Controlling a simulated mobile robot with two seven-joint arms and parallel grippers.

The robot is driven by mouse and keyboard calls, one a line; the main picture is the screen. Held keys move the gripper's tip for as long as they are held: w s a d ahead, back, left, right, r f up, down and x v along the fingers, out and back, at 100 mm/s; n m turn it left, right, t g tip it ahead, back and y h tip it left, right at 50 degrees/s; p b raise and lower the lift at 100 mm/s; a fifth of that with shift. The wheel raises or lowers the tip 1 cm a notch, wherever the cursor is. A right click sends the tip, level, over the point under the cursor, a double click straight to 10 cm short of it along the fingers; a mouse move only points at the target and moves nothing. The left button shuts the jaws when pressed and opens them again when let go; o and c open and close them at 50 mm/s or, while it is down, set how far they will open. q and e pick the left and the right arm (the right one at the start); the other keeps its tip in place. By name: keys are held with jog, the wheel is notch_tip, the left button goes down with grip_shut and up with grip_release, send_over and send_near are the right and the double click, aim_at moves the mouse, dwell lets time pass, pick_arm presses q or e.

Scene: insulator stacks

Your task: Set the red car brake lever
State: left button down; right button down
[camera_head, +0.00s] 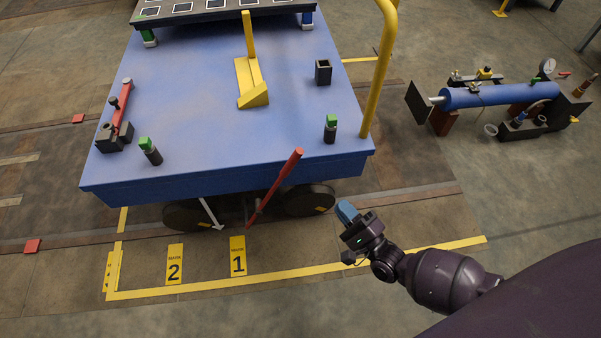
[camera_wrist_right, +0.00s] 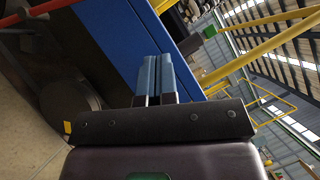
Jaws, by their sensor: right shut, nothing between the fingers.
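The red brake lever (camera_head: 275,186) rises from beside the wheels at the front of the blue car (camera_head: 230,175), tilted with its top to the right. A red bar, seemingly the same lever, crosses the upper left corner of the right wrist view (camera_wrist_right: 50,8). My right gripper (camera_head: 347,211) is shut and empty, to the right of the lever and apart from it, near the car's front right corner. Its closed blue fingers fill the middle of the right wrist view (camera_wrist_right: 158,75), in front of the car's blue side (camera_wrist_right: 115,40). My left gripper is not in view.
A yellow post (camera_head: 379,80) rises at the car's right edge. A grey-white rod (camera_head: 210,213) slants down left of the lever. Marker plates 1 (camera_head: 238,256) and 2 (camera_head: 174,264) lie on the floor. A blue cylinder assembly (camera_head: 500,95) stands far right.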

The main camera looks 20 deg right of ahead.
jog(key=shift+w, duration=0.1)
pick_arm(q)
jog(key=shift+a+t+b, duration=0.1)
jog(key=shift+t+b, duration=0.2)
jog(key=shift+b, duration=0.2)
pick_arm(e)
jog(key=s+a+r+x, duration=0.1)
jog(key=a+x, duration=0.1)
jog(key=x, duration=1)
jog(key=shift+w+a, duration=0.35)
jog(key=shift+r, duration=0.15)
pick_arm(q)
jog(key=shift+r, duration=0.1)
pick_arm(e)
jog(key=shift+a+r, duration=0.1)
